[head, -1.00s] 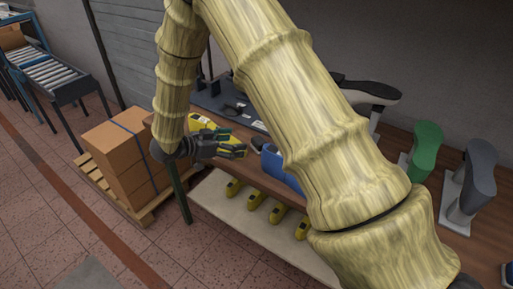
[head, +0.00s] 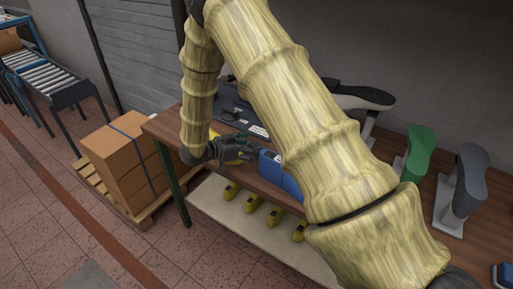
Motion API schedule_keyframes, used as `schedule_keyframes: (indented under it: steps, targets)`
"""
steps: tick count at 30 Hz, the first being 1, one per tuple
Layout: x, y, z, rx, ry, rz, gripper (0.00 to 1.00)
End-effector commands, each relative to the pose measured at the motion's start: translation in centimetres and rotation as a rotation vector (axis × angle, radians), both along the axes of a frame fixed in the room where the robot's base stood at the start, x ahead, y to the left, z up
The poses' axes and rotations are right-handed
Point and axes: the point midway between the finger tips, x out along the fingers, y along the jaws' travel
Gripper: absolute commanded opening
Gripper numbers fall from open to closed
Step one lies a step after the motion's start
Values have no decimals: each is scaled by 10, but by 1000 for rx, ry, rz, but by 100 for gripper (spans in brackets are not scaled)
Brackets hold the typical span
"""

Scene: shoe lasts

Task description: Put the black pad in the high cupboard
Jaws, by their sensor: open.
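My gripper (head: 242,148) is open, above the left part of the wooden workbench (head: 160,128). I cannot tell for certain which of these is the black pad. My arm hides the middle of the bench. No high cupboard can be made out.
A green shoe last (head: 421,150) and a grey one (head: 471,175) stand on the right of the bench. Several yellow lasts (head: 252,204) lie on the lower shelf (head: 220,212). Cardboard boxes (head: 128,165) on a pallet stand left of the bench. A conveyor (head: 45,78) is farther left.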

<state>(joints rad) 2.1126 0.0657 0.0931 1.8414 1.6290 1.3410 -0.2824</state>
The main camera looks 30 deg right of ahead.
Motion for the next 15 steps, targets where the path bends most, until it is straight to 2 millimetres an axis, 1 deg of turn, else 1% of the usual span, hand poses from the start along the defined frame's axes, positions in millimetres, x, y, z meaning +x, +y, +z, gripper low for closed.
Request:
schedule_keyframes:
  steps: [1, 3, 10, 11, 15]
  targets:
    - [0, -5, 0, 0, 0, -1, 77]
    - [0, -10, -3, -1, 0, -1, 77]
    - [0, -12, -4, -1, 0, 0, 77]
    - [0, -12, -4, -1, 0, 1, 73]
    - [0, -12, -4, 0, 0, 0, 48]
